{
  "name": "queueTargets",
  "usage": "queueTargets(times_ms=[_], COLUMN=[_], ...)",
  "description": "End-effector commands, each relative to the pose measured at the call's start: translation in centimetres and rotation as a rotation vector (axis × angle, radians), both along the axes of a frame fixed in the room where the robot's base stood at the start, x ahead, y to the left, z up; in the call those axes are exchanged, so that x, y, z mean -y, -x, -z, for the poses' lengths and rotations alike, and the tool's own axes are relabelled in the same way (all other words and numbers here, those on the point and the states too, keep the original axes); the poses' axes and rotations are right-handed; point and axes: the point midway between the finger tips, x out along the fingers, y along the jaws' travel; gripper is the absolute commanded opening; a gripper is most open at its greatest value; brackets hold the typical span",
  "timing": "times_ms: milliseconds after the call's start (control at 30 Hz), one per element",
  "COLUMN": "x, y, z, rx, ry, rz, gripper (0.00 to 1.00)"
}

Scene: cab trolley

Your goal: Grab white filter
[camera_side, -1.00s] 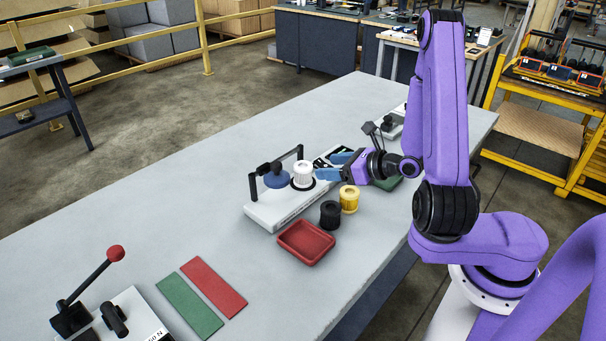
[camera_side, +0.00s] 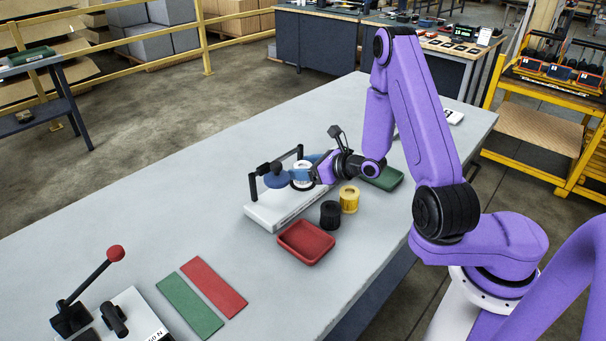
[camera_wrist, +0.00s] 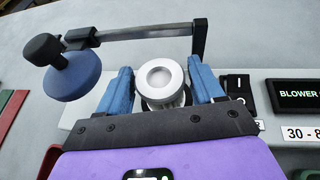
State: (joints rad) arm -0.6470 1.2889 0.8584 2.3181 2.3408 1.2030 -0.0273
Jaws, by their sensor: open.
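The white filter (camera_wrist: 162,82) is a short upright cylinder with a round recess in its top. It stands on the white blower base (camera_side: 265,217), partly hidden by my gripper in the side view, where some of its white side (camera_side: 302,180) still shows. My gripper (camera_wrist: 160,78) has its two blue fingers on either side of the filter, left and right, with a small gap visible at each side. The jaws are open. My gripper also shows in the side view (camera_side: 301,172), level with the filter.
A blue disc with a black knob (camera_wrist: 72,72) hangs on a bar frame left of the filter. A black filter (camera_side: 330,214), a yellow filter (camera_side: 349,199), a red tray (camera_side: 306,242) and a green tray (camera_side: 384,178) are nearby. The table's left part is mostly clear.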

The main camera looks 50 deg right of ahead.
Motion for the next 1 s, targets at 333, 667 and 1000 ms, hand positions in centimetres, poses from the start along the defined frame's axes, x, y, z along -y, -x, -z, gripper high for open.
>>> queueTargets(times_ms=[333, 667, 1000], x=[-0.1, -0.1, 0.0], y=[-0.3, -0.3, -0.4], z=[0.2, 0.1, -1.3], rx=[-0.001, 0.000, 0.002], ry=[0.000, 0.000, 0.001], rz=[0.000, 0.000, -0.001], gripper=[0.51, 0.22, 0.22])
